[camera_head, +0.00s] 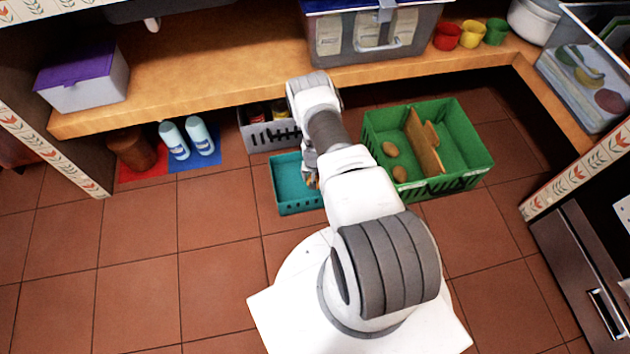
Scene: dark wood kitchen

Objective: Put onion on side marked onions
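A green crate (478,165) stands on the floor right of my arm. A wooden divider (424,140) splits it into a left and a right side. Two brown roundish vegetables, one of them here (390,149), lie in the left side; I cannot tell which kind. Another brownish item (431,134) shows just right of the divider. I cannot read any side marking. A teal basket (292,174) stands left of my arm. My gripper (312,180) is mostly hidden by my arm at the basket's right side, with a small orange-brown patch there. Its fingers cannot be made out.
A wooden shelf (210,70) overhangs the back of the floor. A grey basket (262,137) stands behind the teal one. Two light-blue bottles (174,140) and a brown container (131,150) stand at left. A drawer unit (580,270) is at right. The front-left floor is clear.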

